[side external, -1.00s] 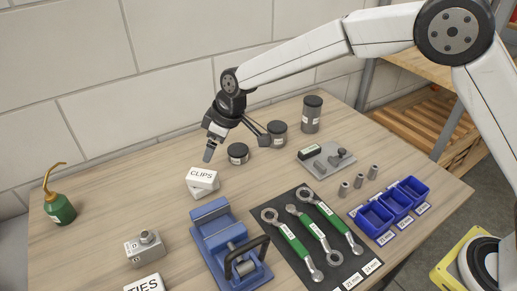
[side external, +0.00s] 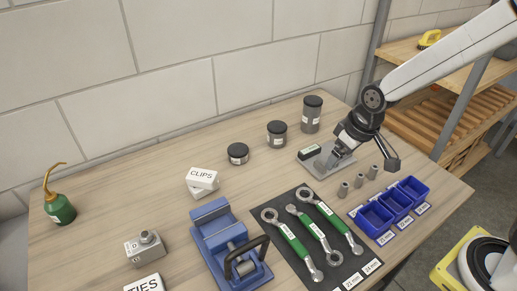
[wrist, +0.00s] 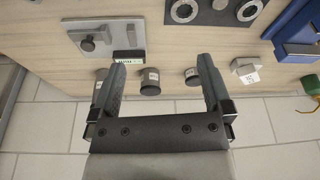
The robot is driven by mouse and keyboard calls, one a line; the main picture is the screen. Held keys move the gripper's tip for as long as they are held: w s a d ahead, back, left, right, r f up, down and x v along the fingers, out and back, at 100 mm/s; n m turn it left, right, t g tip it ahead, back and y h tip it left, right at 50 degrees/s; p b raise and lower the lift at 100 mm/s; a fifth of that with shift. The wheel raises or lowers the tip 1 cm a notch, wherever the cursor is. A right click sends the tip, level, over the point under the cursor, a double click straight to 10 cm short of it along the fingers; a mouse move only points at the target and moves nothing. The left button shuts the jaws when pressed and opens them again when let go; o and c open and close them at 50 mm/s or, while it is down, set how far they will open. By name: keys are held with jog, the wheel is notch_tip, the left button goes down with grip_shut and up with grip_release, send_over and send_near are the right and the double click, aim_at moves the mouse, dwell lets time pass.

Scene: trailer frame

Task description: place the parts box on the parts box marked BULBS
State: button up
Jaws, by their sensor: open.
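A white parts box marked CLIPS (side external: 203,177) rests slightly askew on another white box (side external: 196,192), whose label I cannot read in the side view. The white stack also shows at the right in the wrist view (wrist: 245,68). A white box marked TIES (side external: 145,285) is cut off at the bottom edge of the side view. I can read BULBS on no box. My gripper (wrist: 162,65) is open and empty, with its fingers wide apart. In the side view it is over the grey plate (side external: 312,165), well to the right of the white boxes.
Three dark-lidded jars (side external: 277,134) stand at the back. A blue vise (side external: 222,235), wrenches on a black mat (side external: 285,215), small sockets and blue bins (side external: 397,203) fill the front and right. A green oil can (side external: 61,210) stands far left. Bare table lies around the white stack.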

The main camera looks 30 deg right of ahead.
jog(key=s+d+f+m, duration=0.1)
jog(key=s+d, duration=0.2)
jog(key=s, duration=0.4)
jog(key=shift+s+d+f+m+h, duration=0.2)
jog(key=shift+s+d+m+h, duration=0.1)
jog(key=shift+m, duration=0.1)
dwell(0.6)
